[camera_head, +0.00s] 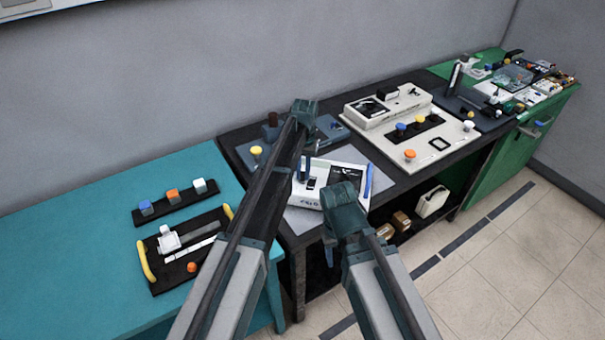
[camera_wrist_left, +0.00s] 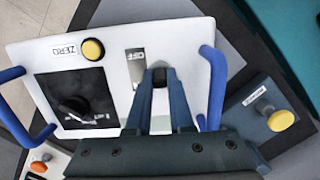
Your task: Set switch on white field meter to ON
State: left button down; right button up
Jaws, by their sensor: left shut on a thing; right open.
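The white field meter (camera_head: 334,176) lies on the dark table in the head view, partly covered by my arms. The left wrist view shows its white panel (camera_wrist_left: 195,38) between two blue handles. The panel has a yellow ZERO button (camera_wrist_left: 93,49), a black dial window and an OFF label (camera_wrist_left: 138,58). The small dark switch (camera_wrist_left: 159,76) sits to the right of this label. My left gripper (camera_wrist_left: 160,92) is shut on the switch, its fingertips at the panel; it also shows in the head view (camera_head: 303,178). My right gripper (camera_head: 329,252) is open, low in front of the table edge.
A large cream instrument (camera_head: 410,120) stands to the right on the same table. A blue-grey device with a yellow knob (camera_head: 256,150) is at the left. The teal table (camera_head: 70,255) holds a black tool tray. Boxes sit on the shelf below.

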pick_arm(q)
jog(key=shift+w+f+g, duration=0.1)
jog(key=shift+w+g, duration=0.1)
jog(key=shift+g, duration=0.4)
jog(key=c, duration=0.8)
grip_release()
jog(key=p+v, duration=1.3)
jog(key=shift+w+d+r, duration=0.2)
jog(key=shift+r, duration=0.2)
